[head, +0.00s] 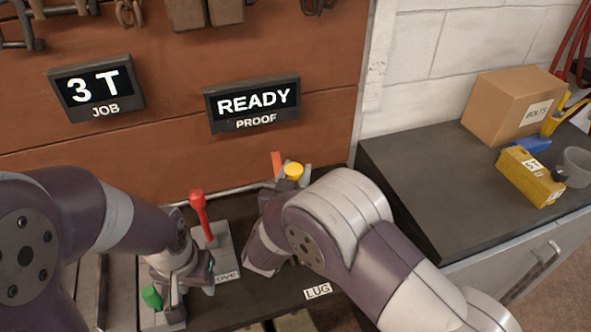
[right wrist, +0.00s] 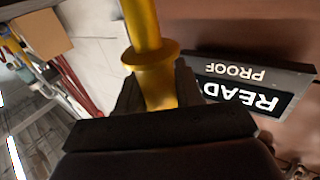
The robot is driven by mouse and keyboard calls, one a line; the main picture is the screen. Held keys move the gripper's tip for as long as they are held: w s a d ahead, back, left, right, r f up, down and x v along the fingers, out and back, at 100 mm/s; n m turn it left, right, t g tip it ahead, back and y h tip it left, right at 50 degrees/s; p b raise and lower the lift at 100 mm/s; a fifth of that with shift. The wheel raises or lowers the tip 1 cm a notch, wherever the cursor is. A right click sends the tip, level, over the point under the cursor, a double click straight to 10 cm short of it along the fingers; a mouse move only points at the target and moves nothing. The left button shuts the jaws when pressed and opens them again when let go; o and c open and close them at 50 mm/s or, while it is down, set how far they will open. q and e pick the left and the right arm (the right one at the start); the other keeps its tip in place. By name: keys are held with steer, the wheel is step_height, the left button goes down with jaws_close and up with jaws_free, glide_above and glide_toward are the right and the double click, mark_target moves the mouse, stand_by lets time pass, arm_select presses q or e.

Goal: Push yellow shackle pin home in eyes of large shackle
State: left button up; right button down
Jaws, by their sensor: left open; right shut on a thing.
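The yellow shackle pin (right wrist: 146,75) is between the fingers of my right gripper (right wrist: 158,92) in the right wrist view, its collar near the fingertips and its shaft running out of the top of the picture. In the head view a round yellow end (head: 293,171) shows just behind my right wrist, beside an orange piece (head: 277,164). My right gripper is shut on the pin. The large shackle and its eyes cannot be made out; my right arm covers that area. My left gripper (head: 190,287) is open and low over the bench, between a red lever and a green knob.
The red lever (head: 199,215) stands on a grey plate, with the green knob (head: 151,298) nearby. A LUG label (head: 318,291) lies on the dark bench. The READY sign (head: 253,101) hangs behind. A side counter (head: 430,200) holds a cardboard box (head: 512,105) and yellow box (head: 530,176).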

steer(key=shift+f, duration=0.7)
arm_select(q)
steer(key=shift+f, duration=0.55)
steer(key=shift+r, duration=0.25)
steer(key=shift+f+b, duration=2.55)
arm_select(e)
step_height(320, 180, down, 7)
stand_by(0.4)
steer(key=c, duration=0.7)
jaws_free()
steer(key=shift+r, duration=0.1)
steer(key=shift+o, duration=0.2)
arm_select(q)
steer(key=shift+r, duration=0.15)
arm_select(e)
steer(key=v, duration=1.2)
steer(key=shift+s, duration=0.4)
steer(key=shift+a, duration=0.1)
arm_select(q)
steer(key=shift+s, duration=0.15)
arm_select(e)
steer(key=shift+s, duration=0.1)
